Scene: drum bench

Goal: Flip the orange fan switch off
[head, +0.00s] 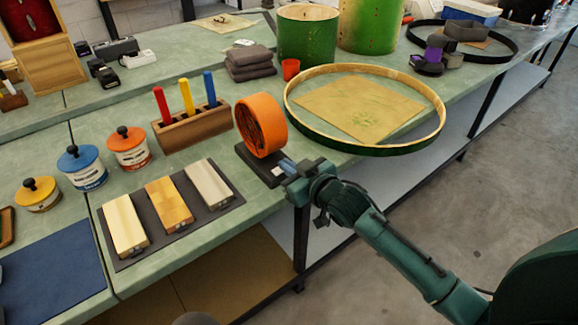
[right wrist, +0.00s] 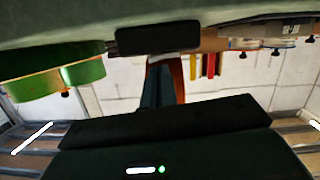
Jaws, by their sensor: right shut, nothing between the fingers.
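The orange fan (head: 262,125) stands upright on its dark base (head: 250,160) near the front edge of the bench. My right gripper (head: 285,167) is shut and empty, with its fingertips at the front right end of the base. Whether they touch it I cannot tell. The fan's switch cannot be clearly made out; the fingers cover that end of the base. In the right wrist view, which is upside down, the dark fan base (right wrist: 157,40) shows beyond the closed fingers (right wrist: 158,85), with a strip of the orange fan (right wrist: 178,80) beside them. My left gripper is not in view.
A large wooden hoop (head: 440,118) lies right of the fan. A wooden holder (head: 195,130) with red, yellow and blue sticks stands left of it. A dark mat (head: 112,240) with wooden blocks lies front left. A small red cup (head: 290,69) stands behind the fan.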

